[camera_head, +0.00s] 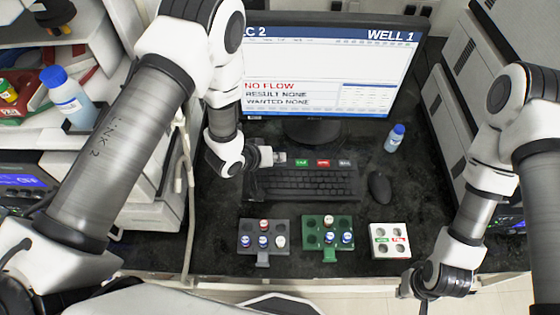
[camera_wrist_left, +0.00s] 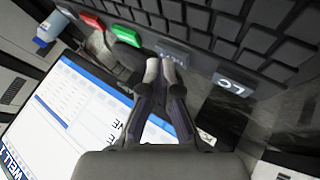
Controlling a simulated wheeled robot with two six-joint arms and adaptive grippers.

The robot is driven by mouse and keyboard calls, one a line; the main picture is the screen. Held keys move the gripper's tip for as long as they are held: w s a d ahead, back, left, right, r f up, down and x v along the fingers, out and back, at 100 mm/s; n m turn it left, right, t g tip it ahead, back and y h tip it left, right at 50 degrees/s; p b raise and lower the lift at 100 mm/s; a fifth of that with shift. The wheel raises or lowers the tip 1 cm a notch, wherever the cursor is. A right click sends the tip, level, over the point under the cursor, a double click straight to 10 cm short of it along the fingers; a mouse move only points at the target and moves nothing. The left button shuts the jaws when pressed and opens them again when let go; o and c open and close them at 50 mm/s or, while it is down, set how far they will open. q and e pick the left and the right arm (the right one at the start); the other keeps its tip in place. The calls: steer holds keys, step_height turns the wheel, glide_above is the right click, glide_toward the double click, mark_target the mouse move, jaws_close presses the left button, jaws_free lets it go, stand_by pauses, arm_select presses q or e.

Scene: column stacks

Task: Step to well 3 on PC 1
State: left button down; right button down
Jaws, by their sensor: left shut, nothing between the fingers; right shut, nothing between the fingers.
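The monitor (camera_head: 330,65) reads WELL 1, a cut-off "C 2", NO FLOW, RESULT NONE and WANTED NONE. The keyboard (camera_head: 305,184) lies below it, with a row of labelled keys along its far edge. My left gripper (camera_head: 274,157) is shut and empty at the left end of this row. In the left wrist view its fingertips (camera_wrist_left: 161,68) are beside a grey labelled key (camera_wrist_left: 172,53); I cannot tell whether they touch it. A grey PC key (camera_wrist_left: 233,84) is to the right. A green key (camera_wrist_left: 126,35) and a red key (camera_wrist_left: 92,20) are to the left. My right gripper (camera_head: 423,303) is low at the bottom edge, mostly hidden.
A mouse (camera_head: 379,187) and a blue-capped bottle (camera_head: 395,138) are right of the keyboard. A dark rack (camera_head: 246,227), a green rack (camera_head: 313,224) and a white block (camera_head: 390,252) stand nearer the front edge. Machines flank both sides.

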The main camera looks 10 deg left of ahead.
arm_select(q)
steer(key=shift+f, duration=0.3)
steer(key=shift+r, duration=0.15)
stand_by(0.3)
steer(key=shift+r+p, duration=0.65)
steer(key=shift+r, duration=0.1)
steer(key=shift+r+p, duration=2.1)
steer(key=shift+r, duration=0.4)
